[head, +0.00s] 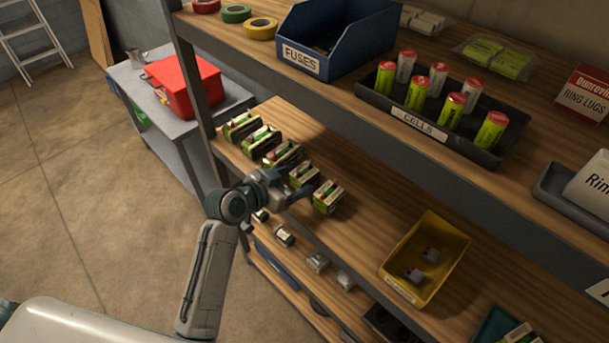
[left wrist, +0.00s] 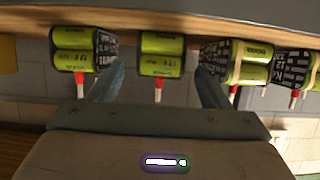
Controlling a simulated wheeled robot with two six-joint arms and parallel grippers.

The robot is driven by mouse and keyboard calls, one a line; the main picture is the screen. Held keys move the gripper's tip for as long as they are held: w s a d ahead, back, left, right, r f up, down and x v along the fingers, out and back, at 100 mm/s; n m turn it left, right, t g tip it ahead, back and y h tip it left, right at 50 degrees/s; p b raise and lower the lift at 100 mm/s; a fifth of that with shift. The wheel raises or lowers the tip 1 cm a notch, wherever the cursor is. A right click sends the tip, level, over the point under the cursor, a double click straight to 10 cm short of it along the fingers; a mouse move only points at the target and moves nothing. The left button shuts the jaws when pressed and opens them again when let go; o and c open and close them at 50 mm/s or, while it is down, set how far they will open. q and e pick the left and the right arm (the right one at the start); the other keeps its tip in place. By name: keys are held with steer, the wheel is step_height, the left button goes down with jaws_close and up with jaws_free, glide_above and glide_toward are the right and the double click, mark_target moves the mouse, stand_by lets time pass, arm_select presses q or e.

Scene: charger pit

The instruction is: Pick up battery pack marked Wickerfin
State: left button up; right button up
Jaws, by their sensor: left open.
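Several green battery packs with dark printed sides stand in a row on the middle shelf in the head view, from the far pack (head: 241,125) to the near end pack (head: 328,197). I cannot read the name Wickerfin on any of them. My left gripper (head: 297,184) is open at the row's near end, by the second pack from that end (head: 303,172). In the left wrist view, which looks upside down, the open left gripper (left wrist: 158,85) has its fingers either side of a pack (left wrist: 161,54) with a red-tipped lead. Neighbouring packs (left wrist: 85,50) sit close by. My right gripper is not in view.
The upper shelf overhangs the row and bears a blue fuses bin (head: 335,40) and a black cells tray (head: 440,135). A yellow bin (head: 450,235) stands right of the packs, with bare shelf between. A red toolbox (head: 185,85) is on a side table.

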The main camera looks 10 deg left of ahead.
mark_target(304, 175)
arm_select(q)
steer(key=p+x, duration=0.2)
steer(key=x, duration=0.2)
steer(key=shift+w+d+r, duration=0.1)
steer(key=shift+w+r, duration=0.05)
steer(key=shift+w+d, duration=0.15)
steer(key=shift+w, duration=0.05)
steer(key=shift+f, duration=0.25)
